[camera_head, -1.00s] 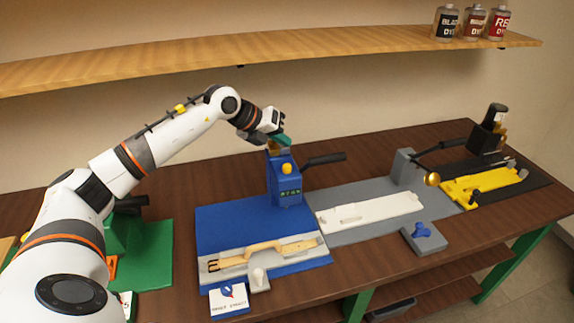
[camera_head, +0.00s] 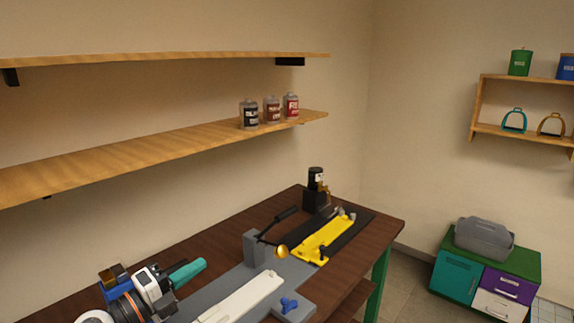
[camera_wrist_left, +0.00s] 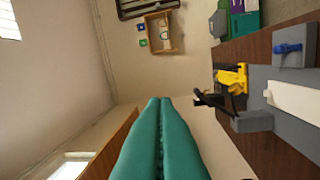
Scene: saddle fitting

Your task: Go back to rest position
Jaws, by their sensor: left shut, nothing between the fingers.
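My left gripper (camera_head: 187,273) shows at the lower left of the head view, with teal fingers, above the bench's grey station. Its fingers (camera_wrist_left: 160,140) are pressed together and empty in the left wrist view. The dark wooden workbench (camera_head: 372,240) runs from the lower left to the middle. My right gripper is in neither view.
A shelf (camera_head: 150,150) holds dye bottles. A cabinet (camera_head: 484,275) stands right; floor between is clear.

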